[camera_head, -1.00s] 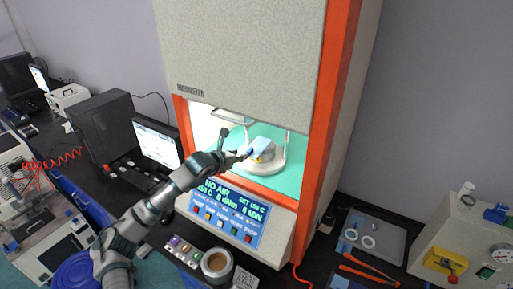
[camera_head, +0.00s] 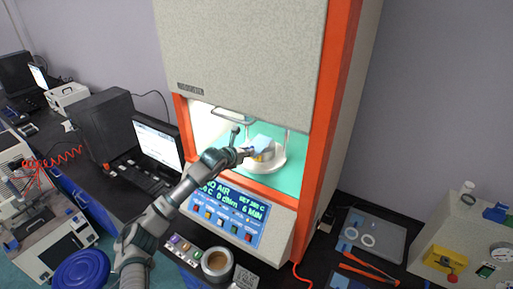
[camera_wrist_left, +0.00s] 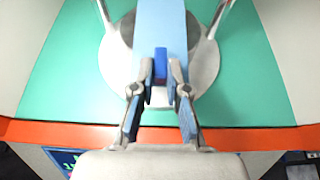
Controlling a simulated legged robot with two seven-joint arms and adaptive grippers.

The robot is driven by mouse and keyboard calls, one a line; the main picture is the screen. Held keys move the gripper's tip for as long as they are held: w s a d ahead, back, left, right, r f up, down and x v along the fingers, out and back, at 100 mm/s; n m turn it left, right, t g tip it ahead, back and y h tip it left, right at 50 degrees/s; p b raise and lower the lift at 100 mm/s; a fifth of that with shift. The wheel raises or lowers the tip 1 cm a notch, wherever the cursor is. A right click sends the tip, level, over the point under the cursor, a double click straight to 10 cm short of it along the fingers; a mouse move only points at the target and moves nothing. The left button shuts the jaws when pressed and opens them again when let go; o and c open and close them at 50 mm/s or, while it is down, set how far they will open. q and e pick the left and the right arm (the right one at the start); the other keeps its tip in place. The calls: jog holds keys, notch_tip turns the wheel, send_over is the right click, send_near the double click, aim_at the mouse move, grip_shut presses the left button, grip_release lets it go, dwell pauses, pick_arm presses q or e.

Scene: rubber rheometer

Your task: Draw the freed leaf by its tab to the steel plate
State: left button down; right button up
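The light-blue leaf (camera_head: 263,142) lies over the round die area inside the open rheometer chamber; it also shows in the left wrist view (camera_wrist_left: 160,25). Its dark-blue tab (camera_wrist_left: 160,65) points toward my left gripper (camera_wrist_left: 160,84). The two fingers stand on either side of the tab, with a narrow gap seeming to show beside it, so the gripper looks open. In the head view my left gripper (camera_head: 249,153) reaches to the leaf's near left edge. The pale round plate (camera_wrist_left: 116,68) lies beneath the leaf. The right gripper is not in view.
The orange frame (camera_head: 316,130) borders the chamber, and its lower edge (camera_wrist_left: 60,134) runs beneath the gripper. Thin metal rods (camera_wrist_left: 103,15) stand beside the leaf. A grey tray (camera_head: 385,228) with white rings lies at right. A brown-filled cup (camera_head: 216,262) stands in front.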

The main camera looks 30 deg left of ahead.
pick_arm(q)
jog(key=shift+a+f, duration=0.1)
jog(key=shift+a, duration=0.15)
jog(key=shift+d, duration=0.1)
jog(key=shift+r, duration=0.2)
jog(key=shift+w+d+r, duration=0.1)
jog(key=shift+d+r, duration=0.1)
jog(key=shift+r, duration=0.15)
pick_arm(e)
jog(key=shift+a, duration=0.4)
pick_arm(q)
jog(key=shift+a, duration=0.1)
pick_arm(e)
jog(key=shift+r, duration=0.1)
pick_arm(q)
jog(key=shift+r+p, duration=0.1)
jog(key=shift+p, duration=0.3)
jog(key=shift+g+p, duration=0.4)
jog(key=shift+p, duration=0.1)
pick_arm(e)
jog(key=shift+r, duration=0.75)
